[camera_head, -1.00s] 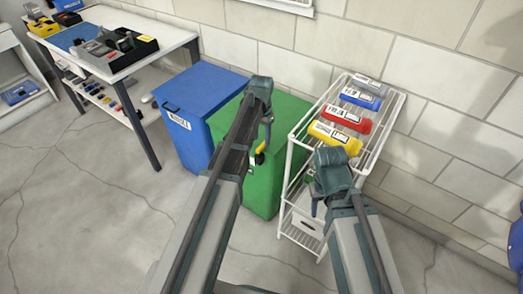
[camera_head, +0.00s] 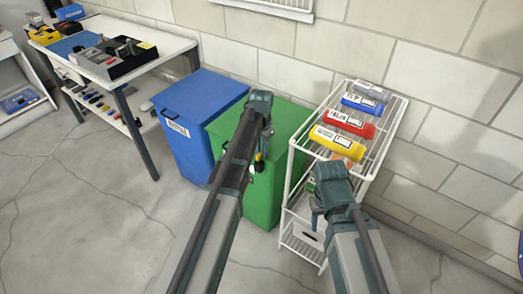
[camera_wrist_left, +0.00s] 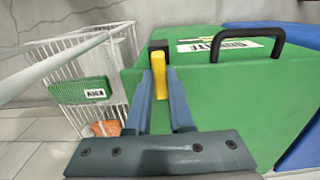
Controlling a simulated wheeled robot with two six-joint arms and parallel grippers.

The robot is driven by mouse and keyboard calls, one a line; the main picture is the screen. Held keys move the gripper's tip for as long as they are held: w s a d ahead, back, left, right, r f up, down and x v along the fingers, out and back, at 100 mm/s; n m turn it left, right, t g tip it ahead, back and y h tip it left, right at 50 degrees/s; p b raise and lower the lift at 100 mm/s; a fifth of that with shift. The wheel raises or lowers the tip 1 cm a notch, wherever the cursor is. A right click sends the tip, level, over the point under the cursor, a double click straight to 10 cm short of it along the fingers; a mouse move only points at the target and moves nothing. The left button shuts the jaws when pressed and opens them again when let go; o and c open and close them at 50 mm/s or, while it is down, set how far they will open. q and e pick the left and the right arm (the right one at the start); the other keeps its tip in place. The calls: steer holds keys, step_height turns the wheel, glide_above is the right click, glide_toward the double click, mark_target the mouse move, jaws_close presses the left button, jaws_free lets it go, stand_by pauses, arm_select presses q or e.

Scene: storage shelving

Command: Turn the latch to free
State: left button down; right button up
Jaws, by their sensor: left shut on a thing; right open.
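A green bin (camera_head: 277,168) stands between a blue bin and a white wire rack. Its closed lid, with a black handle (camera_wrist_left: 281,32) and white label, shows in the left wrist view. A yellow latch (camera_wrist_left: 160,76) with a black piece at its top sits at the bin's upper front edge. It stands about upright in the wrist view. My left gripper (camera_wrist_left: 160,88) is shut on the yellow latch, one finger on each side. In the head view the arm hides much of the latch. My right gripper (camera_head: 315,210) is open beside the rack, its fingers partly hidden.
The white wire rack (camera_head: 290,190) is close on the right, with yellow, red, blue and grey bottles on top. The blue bin (camera_head: 190,145) stands close on the left. A table (camera_head: 165,45) with trays is at the back left. The floor in front is clear.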

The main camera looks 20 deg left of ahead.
arm_select(q)
steer(key=shift+n, duration=0.3)
steer(key=n, duration=0.4)
steer(key=shift+a, duration=0.4)
steer(key=n, duration=0.4)
steer(key=shift+a+n, duration=0.3)
steer(key=n, duration=0.5)
steer(key=s+a+n, duration=0.1)
steer(key=n, duration=0.2)
steer(key=shift+s+n, duration=0.1)
steer(key=shift+n, duration=0.4)
steer(key=c, duration=0.8)
jaws_free()
